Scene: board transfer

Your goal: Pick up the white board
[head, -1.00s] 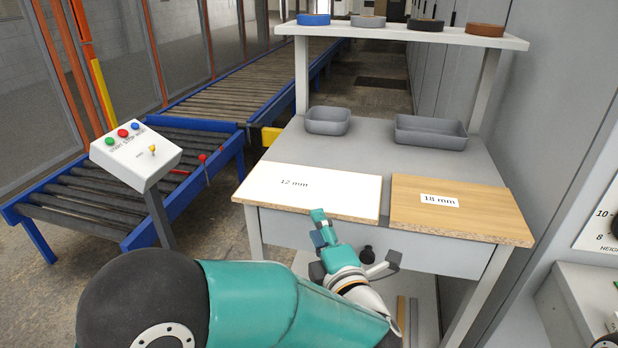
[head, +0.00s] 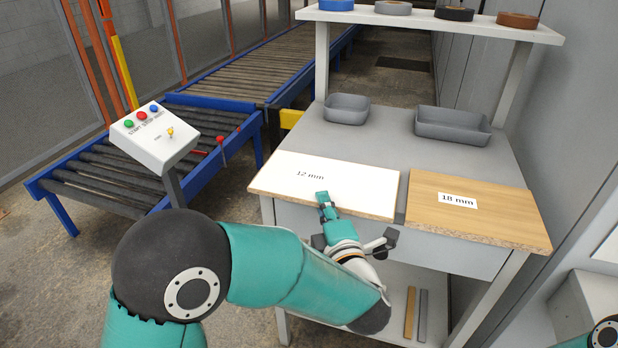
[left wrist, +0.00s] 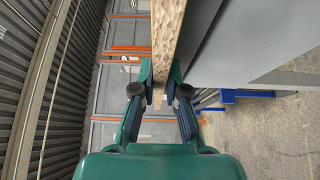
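The white board (head: 350,182), marked "12 mm", lies flat at the left front of the grey workbench, its chipboard front edge toward me. My left gripper (head: 325,200) is at that front edge, with one finger over the top face. In the left wrist view the board's edge (left wrist: 168,30) runs between the fingers of my left gripper (left wrist: 161,88). The fingers appear to touch both faces, shut on the board. The lower finger is hidden in the head view. My right gripper is not in view.
A wood-coloured board (head: 470,215), marked "18 mm", lies close to the right. Two grey bins (head: 452,125) stand behind, under a shelf (head: 420,17) with tape rolls. A control box (head: 150,140) and roller conveyor (head: 110,175) are on the left. The bench's middle is clear.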

